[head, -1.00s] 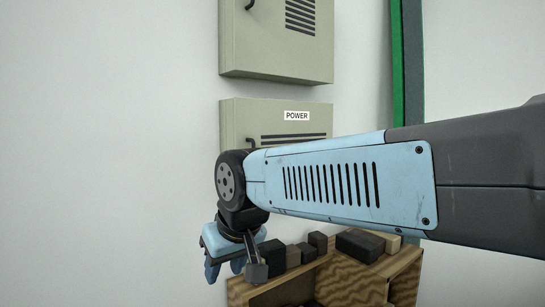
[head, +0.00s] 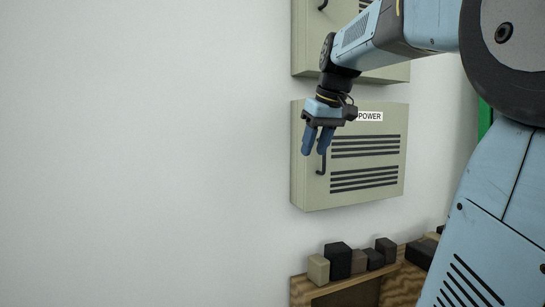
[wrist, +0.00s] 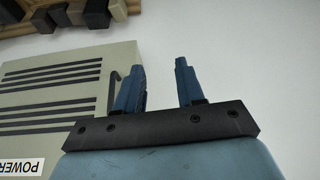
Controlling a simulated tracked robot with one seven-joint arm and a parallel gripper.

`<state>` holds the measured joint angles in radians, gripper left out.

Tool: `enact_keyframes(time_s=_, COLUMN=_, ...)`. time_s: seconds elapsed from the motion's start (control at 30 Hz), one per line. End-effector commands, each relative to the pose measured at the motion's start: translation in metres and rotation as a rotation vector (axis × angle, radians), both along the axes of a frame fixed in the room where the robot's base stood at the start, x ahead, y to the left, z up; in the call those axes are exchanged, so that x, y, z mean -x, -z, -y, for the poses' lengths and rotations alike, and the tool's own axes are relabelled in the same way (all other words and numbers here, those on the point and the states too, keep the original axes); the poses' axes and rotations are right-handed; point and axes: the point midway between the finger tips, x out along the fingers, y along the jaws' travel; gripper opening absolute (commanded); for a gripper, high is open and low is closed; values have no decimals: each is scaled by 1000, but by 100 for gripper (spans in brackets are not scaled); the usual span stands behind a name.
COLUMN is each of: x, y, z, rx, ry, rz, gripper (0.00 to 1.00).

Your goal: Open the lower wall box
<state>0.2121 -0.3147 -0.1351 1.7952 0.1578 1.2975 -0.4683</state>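The lower wall box (head: 362,192) is a beige cabinet with a POWER label, dark vent slots and a dark bar handle (head: 321,164) near its left edge. Its door looks closed. My gripper (head: 314,150) is in front of the upper left of this box, fingers pointing down, close to the top of the handle. In the wrist view the fingers (wrist: 160,80) are apart with nothing between them. There the handle (wrist: 112,90) is beside the left finger and partly hidden by it. The lower box (wrist: 65,85) fills the left of that view.
An upper beige wall box (head: 306,45) is above, partly behind my arm. A wooden shelf (head: 300,290) with several small dark and tan blocks is below the lower box. The white wall to the left is clear.

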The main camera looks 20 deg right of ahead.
Motion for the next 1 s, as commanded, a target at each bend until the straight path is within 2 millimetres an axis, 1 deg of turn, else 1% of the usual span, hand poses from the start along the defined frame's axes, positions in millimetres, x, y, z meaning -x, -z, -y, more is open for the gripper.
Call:
enact_keyframes(time_s=0.03, x=-12, y=-14, z=17, rx=1, ry=-4, rz=-3, gripper=38)
enact_keyframes(time_s=0.1, x=-24, y=-31, z=37, rx=3, ry=-23, rz=-8, gripper=38)
enact_keyframes(time_s=0.23, x=-42, y=-56, z=71, rx=9, ry=-55, rz=-13, gripper=38)
enact_keyframes(time_s=0.3, x=-47, y=-66, z=85, rx=12, ry=-70, rz=-13, gripper=38)
enact_keyframes(time_s=0.4, x=-52, y=-75, z=100, rx=17, ry=-84, rz=-16, gripper=38)
enact_keyframes(time_s=0.5, x=-54, y=-79, z=108, rx=18, ry=-93, rz=-15, gripper=38)
enact_keyframes(time_s=0.57, x=-55, y=-78, z=109, rx=18, ry=-95, rz=-16, gripper=38)
enact_keyframes(time_s=0.67, x=-57, y=-72, z=109, rx=18, ry=-97, rz=-16, gripper=38)
enact_keyframes(time_s=0.77, x=-62, y=-60, z=107, rx=17, ry=-97, rz=-17, gripper=38)
enact_keyframes(time_s=1.0, x=-78, y=-21, z=102, rx=18, ry=-99, rz=-18, gripper=38)
